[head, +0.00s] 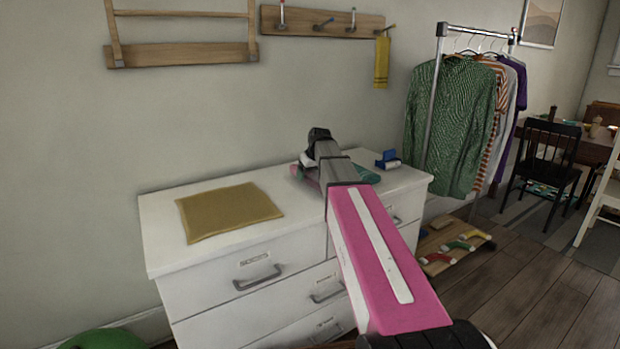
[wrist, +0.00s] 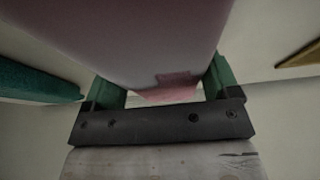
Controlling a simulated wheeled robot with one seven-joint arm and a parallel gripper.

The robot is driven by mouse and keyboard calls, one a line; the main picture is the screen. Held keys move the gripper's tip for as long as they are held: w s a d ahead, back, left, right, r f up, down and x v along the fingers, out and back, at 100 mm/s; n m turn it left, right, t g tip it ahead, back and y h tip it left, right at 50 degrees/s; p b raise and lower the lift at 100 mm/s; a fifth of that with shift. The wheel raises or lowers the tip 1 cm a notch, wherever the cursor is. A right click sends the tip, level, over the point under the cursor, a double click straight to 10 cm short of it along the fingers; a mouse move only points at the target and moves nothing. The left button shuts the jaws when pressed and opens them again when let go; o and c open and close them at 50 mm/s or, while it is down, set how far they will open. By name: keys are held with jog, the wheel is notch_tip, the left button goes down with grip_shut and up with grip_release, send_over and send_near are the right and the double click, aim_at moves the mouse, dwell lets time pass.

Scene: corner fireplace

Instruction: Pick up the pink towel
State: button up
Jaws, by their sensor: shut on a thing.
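The pink towel fills the upper middle of the wrist view (wrist: 140,40), between the green fingers of my gripper (wrist: 163,88). My gripper is shut on it. In the head view only a small pink edge (head: 296,171) shows beside my arm, over the back of the white dresser (head: 165,225). My arm hides most of the towel and the fingers there. I cannot tell whether the towel is clear of the dresser top.
A mustard folded cloth (head: 230,211) lies on the dresser's left part. A teal item (head: 365,174) lies right of my arm, with a blue object (head: 388,159) behind it. A clothes rack with a green shirt (head: 450,125) stands right. Hooks (head: 322,22) hang above.

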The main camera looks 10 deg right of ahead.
notch_tip(320, 180, up, 3)
jog(key=s+a+r, duration=0.6)
jog(key=a, duration=0.4)
jog(key=shift+r, duration=0.3)
jog(key=shift+s, duration=0.1)
